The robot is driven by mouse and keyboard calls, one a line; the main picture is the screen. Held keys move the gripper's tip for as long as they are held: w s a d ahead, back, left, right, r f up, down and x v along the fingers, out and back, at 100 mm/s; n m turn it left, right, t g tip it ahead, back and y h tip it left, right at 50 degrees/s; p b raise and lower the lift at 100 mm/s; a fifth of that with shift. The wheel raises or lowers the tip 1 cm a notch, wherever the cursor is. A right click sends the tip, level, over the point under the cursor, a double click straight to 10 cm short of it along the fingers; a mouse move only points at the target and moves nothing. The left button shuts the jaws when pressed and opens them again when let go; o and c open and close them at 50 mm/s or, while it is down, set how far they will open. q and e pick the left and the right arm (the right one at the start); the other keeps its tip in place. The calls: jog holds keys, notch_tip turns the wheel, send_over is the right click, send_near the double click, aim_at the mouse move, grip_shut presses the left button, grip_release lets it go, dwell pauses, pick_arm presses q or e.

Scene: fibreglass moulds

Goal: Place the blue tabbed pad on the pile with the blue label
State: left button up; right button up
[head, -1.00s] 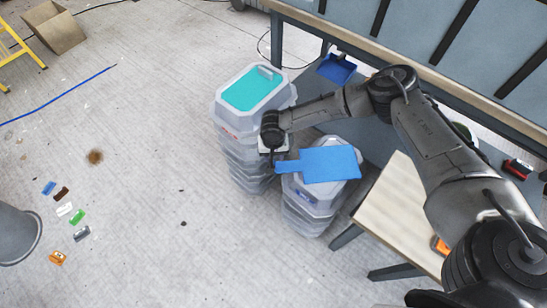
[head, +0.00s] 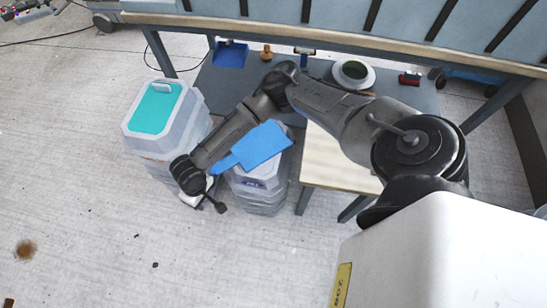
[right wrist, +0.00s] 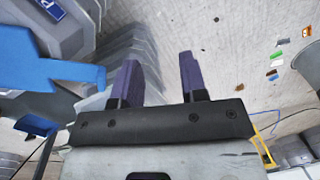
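The blue tabbed pad (head: 262,147) lies over the top of the right-hand pile of grey moulds (head: 262,195), turned a little, its tab pointing left past the pile's edge. A blue label (head: 252,183) shows on this pile's front; in the right wrist view a blue label (right wrist: 52,8) is at top left. My right gripper (head: 208,197) is beside the pile, left of the tab. In the right wrist view its purple fingers (right wrist: 160,62) are apart with nothing between them, and the pad (right wrist: 40,65) is left of them. My left gripper is not in view.
Another mould pile (head: 190,125) with a teal tabbed pad (head: 155,110) stands to the left. A wooden-topped stand (head: 325,160) is right of the blue-label pile. Behind is a workbench (head: 330,42) with a tape roll (head: 353,73) on its lower shelf.

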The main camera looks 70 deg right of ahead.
jog(key=s+a+r+n+t+y, duration=0.1)
jog(key=s+a+n+y, duration=0.15)
jog(key=s+a, duration=0.45)
jog(key=s+a+r+n+t+y, duration=0.15)
jog(key=s+a+n, duration=0.25)
jog(key=a, duration=0.5)
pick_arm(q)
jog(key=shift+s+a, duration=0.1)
pick_arm(e)
jog(key=s+d+m+h, duration=0.1)
jog(key=s+d+h, duration=0.1)
jog(key=s+d, duration=0.4)
jog(key=s+d+r+m+t+h, duration=0.1)
jog(key=s+d+h, duration=0.2)
jog(key=d, duration=0.9)
jog(key=s, duration=0.3)
jog(key=shift+s+r+m, duration=0.15)
jog(key=shift+r+m, duration=0.05)
jog(key=shift+m, duration=0.15)
